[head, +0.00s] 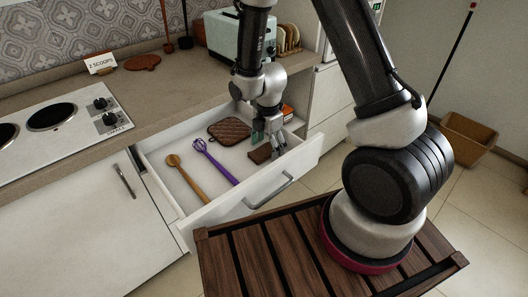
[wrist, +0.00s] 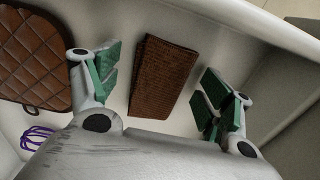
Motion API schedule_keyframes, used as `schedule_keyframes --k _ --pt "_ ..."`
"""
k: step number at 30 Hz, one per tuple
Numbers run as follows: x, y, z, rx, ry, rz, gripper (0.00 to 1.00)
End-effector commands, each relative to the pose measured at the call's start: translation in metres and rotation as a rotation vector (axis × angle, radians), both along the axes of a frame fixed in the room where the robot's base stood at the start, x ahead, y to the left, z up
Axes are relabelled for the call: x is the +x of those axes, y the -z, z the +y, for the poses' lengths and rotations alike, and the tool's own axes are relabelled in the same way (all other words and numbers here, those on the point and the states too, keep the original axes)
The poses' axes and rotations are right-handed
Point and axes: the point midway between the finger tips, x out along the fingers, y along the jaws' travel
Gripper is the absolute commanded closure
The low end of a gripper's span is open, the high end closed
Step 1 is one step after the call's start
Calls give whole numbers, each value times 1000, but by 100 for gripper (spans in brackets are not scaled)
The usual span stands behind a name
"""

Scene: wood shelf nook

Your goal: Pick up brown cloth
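The brown cloth (wrist: 162,78) is a small folded rectangle with a woven texture, lying on the white drawer floor. In the head view the cloth (head: 261,154) is in the right part of the open drawer, partly hidden by my gripper. My gripper (head: 268,142) is inside the drawer, pointing down. In the wrist view my gripper (wrist: 158,84) is open, with green-padded fingers on either side of the cloth. There is a gap between each finger and the cloth. Nothing is held.
The open drawer (head: 245,204) also holds a brown quilted pot holder (head: 230,131), a purple whisk (head: 216,162) and a wooden spoon (head: 186,176). The pot holder (wrist: 30,55) lies close to my left finger. An orange box (head: 287,111) is at the back right. The drawer walls surround my gripper.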

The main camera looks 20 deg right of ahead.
Motion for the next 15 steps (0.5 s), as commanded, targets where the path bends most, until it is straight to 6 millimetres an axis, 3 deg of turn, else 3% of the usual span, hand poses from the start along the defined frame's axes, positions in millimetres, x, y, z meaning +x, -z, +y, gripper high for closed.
schedule_keyframes --k 2,6,15 --pt "0 0 0 0 0 0 34" --pt "0 0 0 0 0 0 54" --pt "0 0 0 0 0 0 56"
